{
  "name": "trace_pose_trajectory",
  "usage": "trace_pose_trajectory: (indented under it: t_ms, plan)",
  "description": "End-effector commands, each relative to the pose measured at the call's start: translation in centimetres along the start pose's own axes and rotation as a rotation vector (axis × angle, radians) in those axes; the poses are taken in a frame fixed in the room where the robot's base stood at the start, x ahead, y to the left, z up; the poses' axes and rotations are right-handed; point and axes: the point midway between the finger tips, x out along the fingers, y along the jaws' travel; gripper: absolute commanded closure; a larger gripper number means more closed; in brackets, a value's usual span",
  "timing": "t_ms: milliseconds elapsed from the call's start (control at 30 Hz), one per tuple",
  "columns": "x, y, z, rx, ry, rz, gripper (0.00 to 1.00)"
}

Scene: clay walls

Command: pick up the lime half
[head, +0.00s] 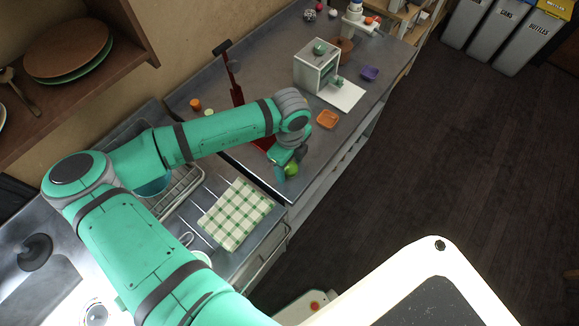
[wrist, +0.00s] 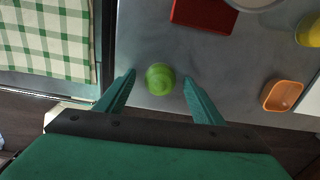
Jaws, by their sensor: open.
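The lime half (wrist: 160,79) is a round green piece on the grey counter. In the wrist view it lies between the two fingers, slightly ahead of their tips, with clear space on both sides. My gripper (wrist: 159,78) is open and empty, with its fingers pointing toward the counter. In the head view the lime half (head: 291,169) shows beside my gripper (head: 281,163), near the counter's front edge. The gripper partly hides the counter behind it there.
An orange dish (wrist: 283,95) stands right of the lime. A red object (wrist: 204,14) lies beyond it. A green checkered cloth (head: 236,213) lies to the left, past a gap in the counter. The counter's front edge is close to the lime.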

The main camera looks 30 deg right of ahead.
Motion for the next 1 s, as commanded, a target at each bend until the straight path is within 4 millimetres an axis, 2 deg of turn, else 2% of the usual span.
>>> trace_pose_trajectory:
  t_ms: [133, 300, 333, 767, 1000]
  plan:
    - [0.0, 0.0, 0.0, -0.001, 0.0, 0.0, 0.38]
    - [0.0, 0.1, 0.1, -0.002, 0.0, 0.0, 0.79]
    - [0.0, 0.1, 0.1, -0.002, 0.0, 0.0, 0.83]
    - [-0.6, 0.0, 0.1, -0.002, -0.001, -0.002, 0.83]
    - [-3.5, 0.2, 0.1, -0.003, -0.002, -0.003, 0.83]
